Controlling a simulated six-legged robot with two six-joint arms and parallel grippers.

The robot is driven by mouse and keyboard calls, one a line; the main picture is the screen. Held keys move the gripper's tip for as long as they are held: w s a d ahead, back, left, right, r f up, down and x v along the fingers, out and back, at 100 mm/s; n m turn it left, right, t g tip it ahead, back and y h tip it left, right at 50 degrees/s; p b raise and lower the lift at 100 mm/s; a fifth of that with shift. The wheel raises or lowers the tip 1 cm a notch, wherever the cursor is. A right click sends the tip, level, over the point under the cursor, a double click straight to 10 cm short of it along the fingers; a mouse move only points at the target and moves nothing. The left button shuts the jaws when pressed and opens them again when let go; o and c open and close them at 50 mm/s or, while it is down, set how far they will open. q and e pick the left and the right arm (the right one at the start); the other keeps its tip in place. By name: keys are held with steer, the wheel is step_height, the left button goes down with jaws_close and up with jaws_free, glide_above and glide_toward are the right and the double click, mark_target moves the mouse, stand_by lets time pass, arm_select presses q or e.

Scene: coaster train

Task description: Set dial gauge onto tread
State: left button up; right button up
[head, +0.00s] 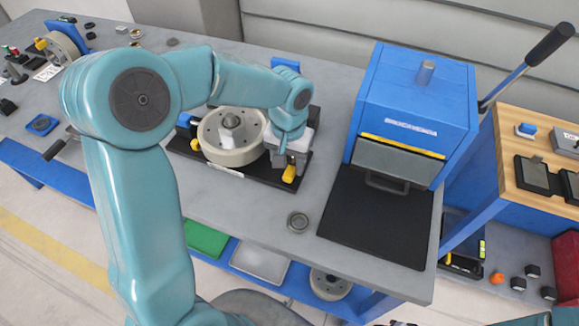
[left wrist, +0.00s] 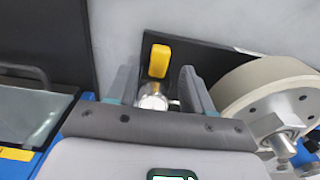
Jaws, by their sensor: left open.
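A wheel with a cream tread (head: 236,157) and a grey hub lies flat on a black base plate (head: 232,178). Part of the tread (left wrist: 240,84) shows at the right of the left wrist view. Beside the wheel is a fixture with a yellow handle (head: 289,174). In the left wrist view the yellow handle (left wrist: 158,61) stands by a small silver round part (left wrist: 152,98). I cannot tell whether this is the dial gauge; no dial face shows. My left gripper (left wrist: 157,88) is open, its fingers either side of the silver part. My right gripper is not in view.
A blue press-like box (head: 413,95) with a black mat (head: 375,215) stands right of the wheel. A small round ring (head: 298,221) lies on the grey bench near its front edge. A wooden-topped bench (head: 522,165) stands at the right. Trays sit on the lower shelf.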

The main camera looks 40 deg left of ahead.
mark_target(289, 173)
arm_select(q)
step_height(289, 173, down, 3)
steer(key=shift+w+f, duration=0.15)
steer(key=shift+f, duration=0.05)
jaws_close()
steer(key=a, duration=0.3)
steer(key=shift+s+a, duration=0.2)
steer(key=shift+s, duration=0.2)
steer(key=shift+d+r, duration=0.1)
steer(key=shift+r, duration=0.05)
